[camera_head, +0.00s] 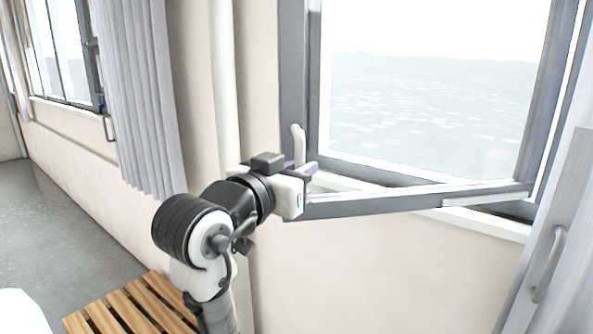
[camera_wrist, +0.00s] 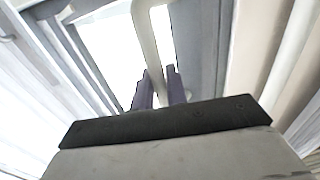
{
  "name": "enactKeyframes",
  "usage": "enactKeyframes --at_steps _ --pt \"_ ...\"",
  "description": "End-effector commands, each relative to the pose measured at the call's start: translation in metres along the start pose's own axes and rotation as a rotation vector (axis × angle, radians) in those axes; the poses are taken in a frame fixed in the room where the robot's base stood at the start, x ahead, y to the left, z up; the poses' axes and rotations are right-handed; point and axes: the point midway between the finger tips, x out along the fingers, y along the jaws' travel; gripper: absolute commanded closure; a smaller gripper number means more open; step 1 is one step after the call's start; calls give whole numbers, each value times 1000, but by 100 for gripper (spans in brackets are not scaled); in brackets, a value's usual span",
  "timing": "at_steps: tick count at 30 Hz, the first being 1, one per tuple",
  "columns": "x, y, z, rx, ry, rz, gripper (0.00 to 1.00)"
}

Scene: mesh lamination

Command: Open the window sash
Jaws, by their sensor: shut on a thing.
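The window sash (camera_head: 380,204) has a grey frame and stands ajar. Its bottom rail juts into the room at an angle from the fixed grey window frame (camera_head: 292,80), meeting it near the right side. A white curved handle (camera_head: 298,143) stands up at the sash's free left end. My gripper (camera_head: 301,170) is at that end, shut on the handle. In the wrist view the purple fingers (camera_wrist: 160,88) lie on both sides of the handle (camera_wrist: 146,38). The grip point is partly hidden by the gripper body in the head view.
A grey curtain (camera_head: 140,90) and a pale vertical pipe (camera_head: 224,90) are left of the window. A wooden slatted bench (camera_head: 130,306) is below my arm. A pale panel with a handle (camera_head: 549,265) stands at the right. Grey floor (camera_head: 60,225) is clear at left.

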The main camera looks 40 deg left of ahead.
Motion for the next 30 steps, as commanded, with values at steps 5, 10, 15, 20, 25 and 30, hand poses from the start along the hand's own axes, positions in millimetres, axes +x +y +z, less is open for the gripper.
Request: enactKeyframes --at_steps 5,10,15,20,25,30 --pt "2 4 -2 6 3 9 100" --pt "2 5 -2 6 3 9 100" --pt "2 5 -2 6 4 10 100" --pt "2 5 -2 6 4 10 100" --pt "2 4 -2 4 3 7 67" --pt "1 3 -1 3 2 4 67"
